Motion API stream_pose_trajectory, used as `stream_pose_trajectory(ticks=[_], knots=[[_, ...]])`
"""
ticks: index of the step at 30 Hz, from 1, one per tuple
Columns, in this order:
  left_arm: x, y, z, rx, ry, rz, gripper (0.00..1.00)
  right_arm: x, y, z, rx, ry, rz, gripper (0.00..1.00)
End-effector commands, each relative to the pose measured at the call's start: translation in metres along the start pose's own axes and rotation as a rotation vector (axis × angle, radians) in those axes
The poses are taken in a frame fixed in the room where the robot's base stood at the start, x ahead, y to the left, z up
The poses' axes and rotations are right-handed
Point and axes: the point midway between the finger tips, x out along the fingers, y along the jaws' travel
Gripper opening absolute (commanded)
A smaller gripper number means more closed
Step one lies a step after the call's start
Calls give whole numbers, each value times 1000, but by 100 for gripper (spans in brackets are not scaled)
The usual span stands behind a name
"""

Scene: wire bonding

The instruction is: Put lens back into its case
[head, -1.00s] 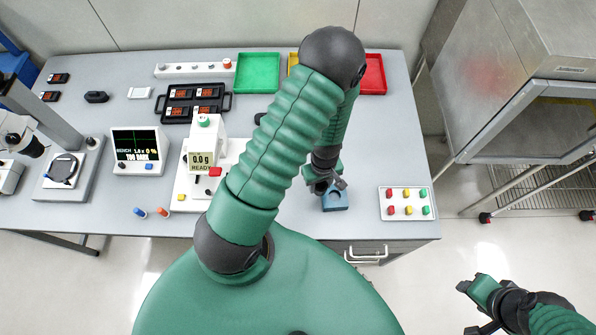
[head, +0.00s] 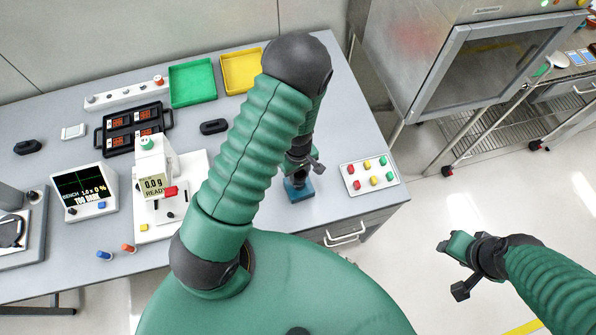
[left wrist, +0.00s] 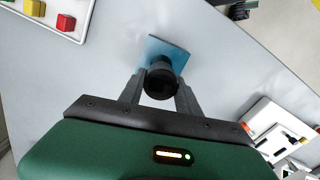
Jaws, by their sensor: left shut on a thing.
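A short black cylinder, which looks like the lens (left wrist: 159,82), sits between the two fingers of my left gripper (left wrist: 160,88) in the left wrist view. The gripper is shut on it. A blue block (left wrist: 172,50) lies just beyond it on the table; I cannot tell whether the lens touches it. In the head view my left gripper (head: 301,165) is just above the blue block (head: 299,190) near the table's front edge, and the lens is hard to make out. My right gripper (head: 458,267) is open and empty over the floor. I cannot tell which thing is the lens case.
A white panel with colored buttons (head: 369,173) lies right of the block. A white instrument (head: 155,180), black tray (head: 133,129), green bin (head: 192,83) and yellow bin (head: 242,70) stand left and behind. A small black oval object (head: 213,127) lies behind my arm.

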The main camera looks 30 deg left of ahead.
Motion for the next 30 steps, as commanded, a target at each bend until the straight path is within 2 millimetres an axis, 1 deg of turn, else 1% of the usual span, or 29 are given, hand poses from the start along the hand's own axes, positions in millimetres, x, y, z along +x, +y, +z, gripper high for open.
stream_pose_trajectory(ticks=[1,3,7,30], knots=[[12,0,0,-1,0,0,0,11,0,3,0,0,0,44],[20,0,-1,0,0,0,0,17,0,4,0,0,0,44],[28,0,-1,0,1,1,0,24,0,6,0,0,0,44],[28,0,1,0,0,1,0,22,0,5,0,0,0,44]])
